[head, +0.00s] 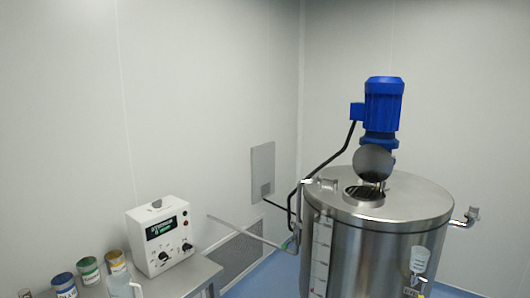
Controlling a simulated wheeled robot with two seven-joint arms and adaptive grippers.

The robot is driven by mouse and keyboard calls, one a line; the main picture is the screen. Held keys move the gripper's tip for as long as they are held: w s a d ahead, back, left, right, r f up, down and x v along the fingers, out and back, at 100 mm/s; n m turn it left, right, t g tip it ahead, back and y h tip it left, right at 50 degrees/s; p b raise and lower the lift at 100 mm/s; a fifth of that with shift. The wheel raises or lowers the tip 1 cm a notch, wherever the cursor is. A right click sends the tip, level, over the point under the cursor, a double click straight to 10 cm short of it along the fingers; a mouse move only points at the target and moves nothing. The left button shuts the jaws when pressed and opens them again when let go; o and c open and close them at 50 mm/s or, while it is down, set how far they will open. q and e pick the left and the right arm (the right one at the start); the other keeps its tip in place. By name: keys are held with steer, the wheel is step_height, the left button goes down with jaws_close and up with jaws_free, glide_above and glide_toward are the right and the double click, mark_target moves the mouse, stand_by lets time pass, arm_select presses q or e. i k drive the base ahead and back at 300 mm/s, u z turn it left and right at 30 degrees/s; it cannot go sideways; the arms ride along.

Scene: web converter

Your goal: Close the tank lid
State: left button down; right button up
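A large steel tank (375,250) stands at the right in the head view. A blue motor (383,105) rises above its top. A round grey lid (374,162) is tilted up, nearly upright, in front of the motor's lower part. Below it the round opening (364,192) in the tank top is uncovered, with a dark grate inside. Neither of my grippers shows in this view.
A steel bench (190,277) at lower left holds a white control box (160,235) and several small jars (88,270). A thin pipe (250,234) sticks out left of the tank. A valve (469,216) juts from its right side.

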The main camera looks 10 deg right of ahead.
mark_target(372, 163)
steer(key=u, duration=0.6)
steer(key=i, duration=1.35)
steer(key=z, duration=2.1)
